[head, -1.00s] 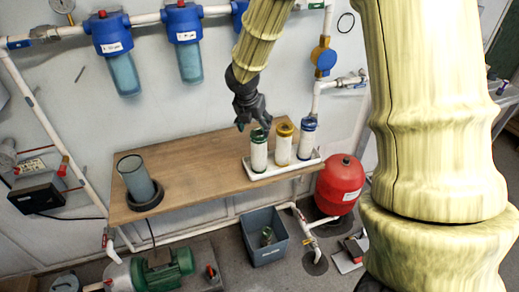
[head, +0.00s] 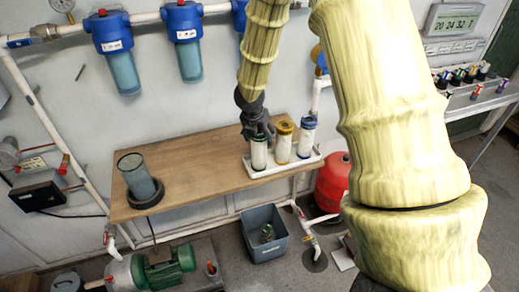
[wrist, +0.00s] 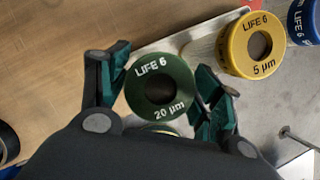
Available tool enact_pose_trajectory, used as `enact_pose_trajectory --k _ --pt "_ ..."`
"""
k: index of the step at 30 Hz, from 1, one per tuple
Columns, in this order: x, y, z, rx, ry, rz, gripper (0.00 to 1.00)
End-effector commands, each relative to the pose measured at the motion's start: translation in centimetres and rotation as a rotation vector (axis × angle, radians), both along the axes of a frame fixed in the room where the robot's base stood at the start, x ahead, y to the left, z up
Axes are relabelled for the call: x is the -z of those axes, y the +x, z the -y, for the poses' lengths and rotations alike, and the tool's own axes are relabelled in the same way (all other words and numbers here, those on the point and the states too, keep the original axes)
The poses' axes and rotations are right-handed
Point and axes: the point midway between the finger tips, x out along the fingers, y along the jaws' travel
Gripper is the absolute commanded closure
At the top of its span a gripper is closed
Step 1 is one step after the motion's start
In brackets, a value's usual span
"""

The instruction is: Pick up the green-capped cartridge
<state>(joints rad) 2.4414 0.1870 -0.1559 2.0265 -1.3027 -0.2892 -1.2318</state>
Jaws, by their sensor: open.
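The green-capped cartridge (head: 259,157) stands upright at the left end of a white tray (head: 287,168) on the wooden bench. Its green cap (wrist: 160,108) shows from above in the wrist view, marked "LIFE 6" and "20 µm". My gripper (wrist: 166,82) is open, with one teal-padded finger on each side of the cap. The left finger looks very close to the cap; I cannot tell whether it touches. In the head view my gripper (head: 258,134) is right at the cartridge's top and hides part of the cap.
A yellow-capped cartridge (head: 282,145) and a blue-capped cartridge (head: 306,140) stand to the right in the same tray. A clear cylinder on a black base (head: 137,178) is at the bench's left end. The bench (head: 200,167) between is bare. A grey bin (head: 262,232) is below.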

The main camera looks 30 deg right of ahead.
Motion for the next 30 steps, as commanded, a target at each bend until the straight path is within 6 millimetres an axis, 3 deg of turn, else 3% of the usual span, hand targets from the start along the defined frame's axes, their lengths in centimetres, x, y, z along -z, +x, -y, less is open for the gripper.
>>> enact_pose_trajectory --k 6,16,24,30 --pt "1.8 0.5 0.6 0.0 0.0 0.0 0.35" --pt "2.1 0.6 0.7 0.0 0.0 0.001 0.35" --pt "2.1 0.6 0.7 0.0 0.001 0.001 0.85" --pt "2.1 0.6 0.7 0.0 0.0 0.001 0.87"
